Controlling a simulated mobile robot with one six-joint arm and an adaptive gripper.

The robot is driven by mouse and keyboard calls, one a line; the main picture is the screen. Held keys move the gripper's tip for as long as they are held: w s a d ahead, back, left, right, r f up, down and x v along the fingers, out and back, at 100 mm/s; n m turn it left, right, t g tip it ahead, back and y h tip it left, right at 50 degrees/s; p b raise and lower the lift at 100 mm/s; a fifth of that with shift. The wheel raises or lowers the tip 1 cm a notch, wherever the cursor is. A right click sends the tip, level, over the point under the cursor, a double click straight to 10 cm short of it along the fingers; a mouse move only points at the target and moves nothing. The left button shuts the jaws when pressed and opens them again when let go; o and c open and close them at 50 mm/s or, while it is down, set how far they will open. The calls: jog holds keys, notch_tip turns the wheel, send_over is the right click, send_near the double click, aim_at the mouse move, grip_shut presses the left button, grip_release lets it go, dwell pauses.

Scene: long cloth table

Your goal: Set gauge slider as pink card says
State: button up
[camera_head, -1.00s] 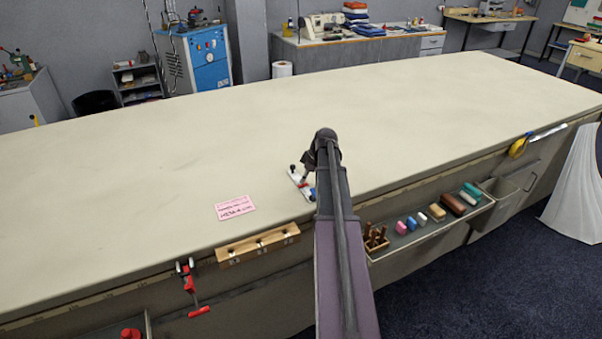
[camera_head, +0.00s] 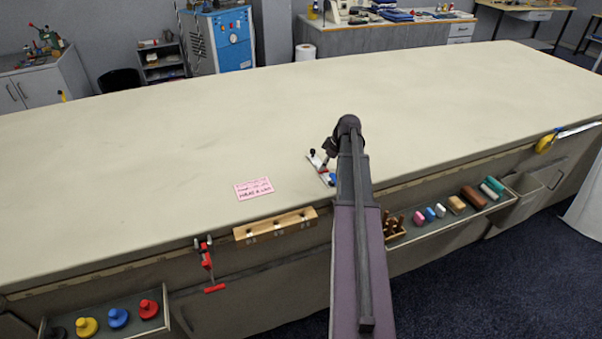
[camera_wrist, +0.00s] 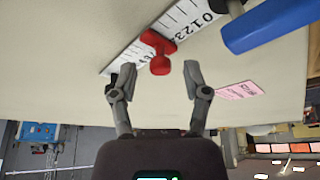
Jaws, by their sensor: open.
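The gauge (camera_head: 318,167) lies on the cloth table left of my arm, which covers part of it. In the wrist view its white ruler (camera_wrist: 186,18) has black marks and numbers. The red slider (camera_wrist: 160,42) sits across the ruler, its knob toward me. My gripper (camera_wrist: 160,67) is open, with one finger on each side of the knob's near end; I cannot tell whether either touches it. The pink card (camera_head: 254,188) lies flat left of the gauge, its writing too small to read surely. It also shows in the wrist view (camera_wrist: 238,91).
A blue handle-like part (camera_wrist: 268,24) is close on the right in the wrist view. A wooden block (camera_head: 275,228) and a red clamp (camera_head: 207,262) are at the table's front edge. A tray of blocks (camera_head: 498,205) hangs on the right. The table's middle is clear.

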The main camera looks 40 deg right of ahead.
aim_at(315, 163)
jog(key=w, duration=0.2)
jog(key=w+d, duration=0.1)
jog(key=w, duration=0.1)
jog(key=shift+w+d, duration=0.1)
jog(key=shift+w, duration=0.25)
jog(key=shift+r+p, duration=0.35)
jog(key=p+v, duration=1.3)
jog(key=v, duration=0.1)
jog(key=s+a+f+m+g+b, duration=0.1)
jog(key=a+f+b, duration=0.2)
jog(key=a, duration=0.7)
jog(key=s+a+f+m+g+b, duration=0.1)
jog(key=a+f+b, duration=0.2)
jog(key=a, duration=0.8)
jog(key=s+a+f+m+b, duration=0.1)
jog(key=a+f+b, duration=0.2)
jog(key=a, duration=0.8)
jog(key=shift+f+m+g+h, duration=0.4)
jog(key=shift+f, duration=0.15)
jog(key=shift+s+a+f, duration=0.1)
jog(key=shift+s+a, duration=0.05)
jog(key=shift+a, duration=0.3)
jog(key=shift+s+a+f, duration=0.1)
jog(key=shift+s+a, duration=0.1)
jog(key=shift+a, duration=0.3)
